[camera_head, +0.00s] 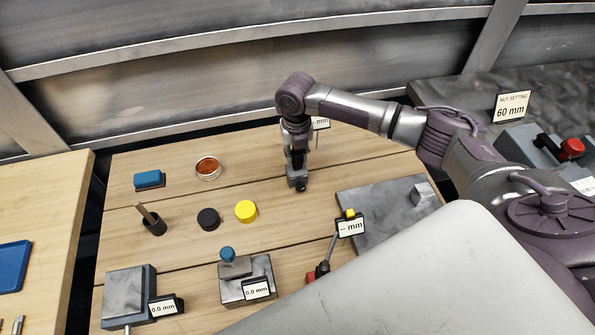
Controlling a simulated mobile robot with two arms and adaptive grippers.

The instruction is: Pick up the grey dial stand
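The grey dial stand shows only in part behind my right gripper: a small display marked mm (321,123) and a thin post (317,140) below it. Its lower part is hidden or merges with the gripper. My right gripper (297,182) points straight down at the back middle of the wooden table, close to the stand. The fingers are small and dark, and I cannot tell whether they are shut or hold anything. My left gripper is not in view.
A second dial stand with a red base (318,272) and display (350,225) stands beside a grey plate (377,220). Yellow (245,211) and black (208,219) discs, a blue block (149,180) and two gauge blocks (126,293) (247,282) lie left.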

